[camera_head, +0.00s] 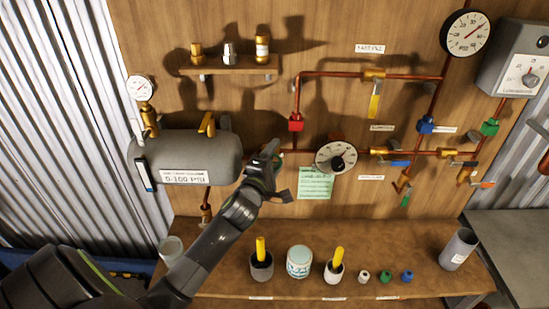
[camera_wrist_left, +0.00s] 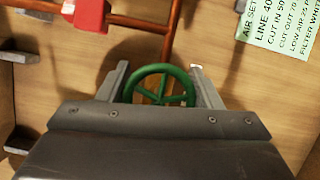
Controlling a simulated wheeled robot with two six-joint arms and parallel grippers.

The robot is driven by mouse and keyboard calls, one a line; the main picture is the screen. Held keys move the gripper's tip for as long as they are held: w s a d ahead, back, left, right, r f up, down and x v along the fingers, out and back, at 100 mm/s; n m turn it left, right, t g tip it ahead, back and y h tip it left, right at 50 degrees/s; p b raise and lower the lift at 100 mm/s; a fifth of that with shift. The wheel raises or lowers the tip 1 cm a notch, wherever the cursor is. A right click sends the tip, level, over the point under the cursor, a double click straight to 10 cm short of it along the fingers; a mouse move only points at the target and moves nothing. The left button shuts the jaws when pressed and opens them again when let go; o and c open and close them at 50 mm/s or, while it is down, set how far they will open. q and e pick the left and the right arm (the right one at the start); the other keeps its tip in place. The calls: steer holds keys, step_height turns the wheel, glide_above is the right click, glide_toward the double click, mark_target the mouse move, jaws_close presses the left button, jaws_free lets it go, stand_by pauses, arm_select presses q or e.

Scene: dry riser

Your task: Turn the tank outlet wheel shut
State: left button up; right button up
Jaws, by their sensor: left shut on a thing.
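A green spoked handwheel (camera_wrist_left: 161,70) shows in the left wrist view, in front of copper pipes on the wooden panel. My left gripper (camera_wrist_left: 159,68) has one finger on each side of the wheel's rim and is shut on it. In the head view my left gripper (camera_head: 271,155) is at the panel, just right of the grey tank (camera_head: 190,155) labelled 0-100 PSI. The wheel is hidden there behind the gripper. My right gripper is in neither view.
A round dial (camera_head: 336,158) and a green note (camera_head: 315,185) are close right of the gripper. A red block (camera_head: 296,122) sits on the pipe above. A yellow lever (camera_head: 374,99) hangs further right. The shelf below (camera_head: 225,231) holds cups and small fittings.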

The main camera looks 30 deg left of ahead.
arm_select(q)
steer(key=o, duration=1)
steer(key=shift+c, duration=0.2)
steer(key=shift+s, duration=0.1)
steer(key=s+d+b, duration=0.2)
steer(key=s+b, duration=0.3)
steer(key=s, duration=1.2)
steer(key=shift+d+f, duration=0.4)
steer(key=shift+f, duration=0.05)
